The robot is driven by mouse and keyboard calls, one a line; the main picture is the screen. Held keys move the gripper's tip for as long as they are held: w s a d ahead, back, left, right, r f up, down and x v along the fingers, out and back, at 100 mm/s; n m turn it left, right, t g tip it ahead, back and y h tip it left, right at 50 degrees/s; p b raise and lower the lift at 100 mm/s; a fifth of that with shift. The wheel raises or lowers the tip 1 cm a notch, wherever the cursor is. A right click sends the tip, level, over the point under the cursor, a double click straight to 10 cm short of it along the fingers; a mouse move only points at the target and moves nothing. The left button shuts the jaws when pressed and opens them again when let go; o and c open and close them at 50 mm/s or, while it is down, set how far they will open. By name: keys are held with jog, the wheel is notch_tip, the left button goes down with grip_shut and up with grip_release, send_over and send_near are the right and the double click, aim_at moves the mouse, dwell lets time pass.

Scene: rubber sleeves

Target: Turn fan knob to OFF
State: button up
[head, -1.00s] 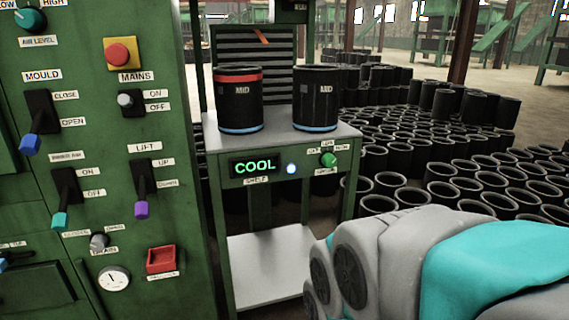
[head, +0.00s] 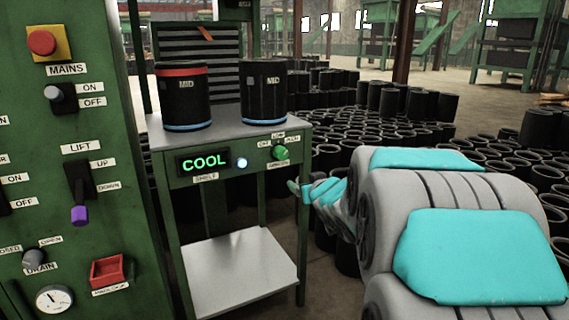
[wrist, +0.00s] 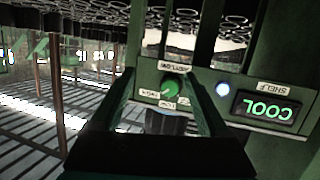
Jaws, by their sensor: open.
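The green fan knob (head: 280,153) sits on the front panel of a small green shelf stand, at the right end, with small labels around it. In the wrist view the knob (wrist: 169,89) appears upside down, between and beyond my two fingers; I cannot tell which label it points to. My gripper (wrist: 162,84) is open and empty there. In the head view my gripper (head: 294,187) is small, partly hidden by my arm, just below and right of the knob. I see no contact with the knob.
A display reading COOL (head: 204,162) and a lit white button (head: 242,163) are left of the knob. Two black sleeves marked MID, one red-topped (head: 182,98), one plain (head: 263,98), stand on the shelf top (head: 222,130). A green control cabinet (head: 120,150) stands at left.

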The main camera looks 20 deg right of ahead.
aim_at(283, 155)
jog(key=shift+w+a+r+n+t+y+b, duration=0.1)
jog(key=shift+w+r+n+t+y+b, duration=0.35)
jog(key=shift+w, duration=1.3)
jog(key=shift+w+a+r+n+t+y+b, duration=0.15)
jog(key=shift+w+r+t+y, duration=0.6)
jog(key=shift+w, duration=1.05)
jog(key=shift+w+a+r+n+t+y+b, duration=0.1)
jog(key=shift+w+r+n+t+y+b, duration=0.35)
jog(key=shift+w, duration=1.3)
jog(key=shift+r, duration=0.1)
grip_shut()
